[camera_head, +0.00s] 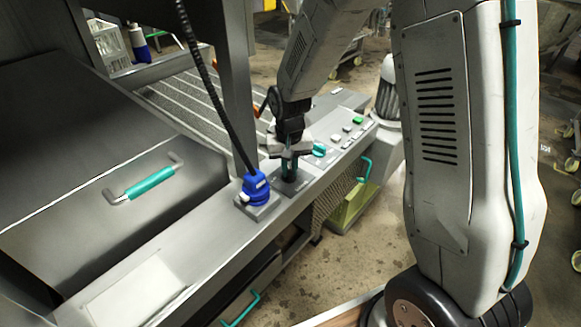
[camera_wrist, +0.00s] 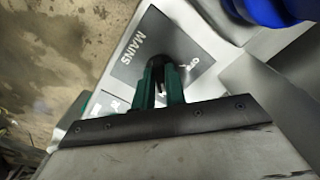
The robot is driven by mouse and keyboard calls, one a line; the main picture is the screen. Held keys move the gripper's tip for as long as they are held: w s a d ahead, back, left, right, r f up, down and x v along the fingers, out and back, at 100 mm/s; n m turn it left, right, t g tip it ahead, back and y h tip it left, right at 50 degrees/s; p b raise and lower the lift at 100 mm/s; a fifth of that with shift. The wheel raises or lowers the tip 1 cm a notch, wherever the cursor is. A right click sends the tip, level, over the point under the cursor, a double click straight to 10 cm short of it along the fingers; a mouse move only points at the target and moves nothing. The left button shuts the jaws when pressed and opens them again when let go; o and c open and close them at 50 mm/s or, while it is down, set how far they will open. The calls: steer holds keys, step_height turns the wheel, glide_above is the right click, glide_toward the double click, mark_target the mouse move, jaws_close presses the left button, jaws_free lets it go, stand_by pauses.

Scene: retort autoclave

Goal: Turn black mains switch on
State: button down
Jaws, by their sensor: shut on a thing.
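The black mains switch sits on a dark plate marked "MAINS" (camera_wrist: 145,55) on the machine's front ledge. In the wrist view the switch knob is mostly hidden between the fingers. My gripper (camera_wrist: 161,85) points down at the plate, its two green fingers shut on the switch. In the head view my gripper (camera_head: 290,165) stands over the dark mains plate (camera_head: 288,187), and the fingers cover most of the switch. I cannot tell which position the switch is in.
A blue plug (camera_head: 254,188) with a black cable sits just left of the gripper; its blue body also shows in the wrist view (camera_wrist: 270,8). A teal knob (camera_head: 319,150) and several small buttons, one green (camera_head: 358,121), lie to the right. A teal-handled lid (camera_head: 150,182) is at left.

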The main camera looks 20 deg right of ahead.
mark_target(289, 171)
steer(key=shift+w+r+m, duration=0.1)
steer(key=shift+w+m, duration=0.1)
steer(key=shift+m, duration=0.4)
steer(key=c, duration=1.4)
jaws_free()
steer(key=shift+s, duration=0.1)
steer(key=shift+c, duration=0.2)
step_height(289, 171, up, 8)
steer(key=shift+f, duration=0.15)
steer(key=s+d+r+n, duration=0.1)
steer(key=s+r, duration=0.4)
steer(key=s, duration=0.4)
steer(key=s+d+r+n, duration=0.1)
steer(key=s+r, duration=0.4)
steer(key=s, duration=0.5)
steer(key=s+d+r+n+t, duration=0.1)
steer(key=s+r, duration=0.4)
steer(key=s, duration=0.4)
steer(key=shift+s+n, duration=0.2)
steer(key=shift+n, duration=0.2)
